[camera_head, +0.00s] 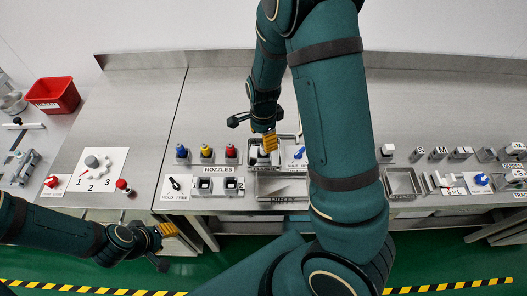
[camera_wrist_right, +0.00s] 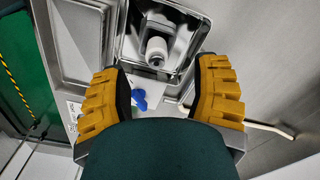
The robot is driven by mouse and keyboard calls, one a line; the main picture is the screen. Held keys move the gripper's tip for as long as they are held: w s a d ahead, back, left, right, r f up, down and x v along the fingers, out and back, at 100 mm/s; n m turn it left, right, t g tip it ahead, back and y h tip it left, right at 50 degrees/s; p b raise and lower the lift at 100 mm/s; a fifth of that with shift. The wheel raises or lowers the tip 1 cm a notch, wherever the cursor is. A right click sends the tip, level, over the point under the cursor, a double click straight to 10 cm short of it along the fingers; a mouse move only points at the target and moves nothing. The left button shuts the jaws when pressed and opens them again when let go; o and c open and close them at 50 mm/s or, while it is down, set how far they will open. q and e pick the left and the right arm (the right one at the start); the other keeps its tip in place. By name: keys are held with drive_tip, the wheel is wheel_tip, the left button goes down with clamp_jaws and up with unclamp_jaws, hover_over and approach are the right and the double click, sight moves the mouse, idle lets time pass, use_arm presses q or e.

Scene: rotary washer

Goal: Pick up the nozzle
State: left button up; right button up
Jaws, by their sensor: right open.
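Three nozzles with blue (camera_head: 182,151), yellow (camera_head: 206,150) and red (camera_head: 231,150) tops stand in a row behind the NOZZLES label. My right gripper (camera_head: 268,143) is right of them, above a metal basin. In the right wrist view, my gripper (camera_wrist_right: 160,95) is open and empty. A white cylindrical piece (camera_wrist_right: 157,50) sits in the square metal basin (camera_wrist_right: 127,48) beyond the fingertips; I cannot tell whether it is a nozzle. My left gripper (camera_head: 165,236) is low at left, in front of the bench; its opening is unclear.
A blue knob (camera_head: 299,153) stands right of the basin, partly behind my right arm; it also shows in the wrist view (camera_wrist_right: 139,99). Two square holders (camera_head: 217,186) and a black switch (camera_head: 175,184) are at the front. A red bin (camera_head: 53,94) stands at far left.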

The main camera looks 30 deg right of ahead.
sight(263, 150)
drive_tip(key=shift+s+f+b, duration=0.15)
drive_tip(key=shift+f+b, duration=0.35)
drive_tip(key=shift+f, duration=2.55)
clamp_jaws()
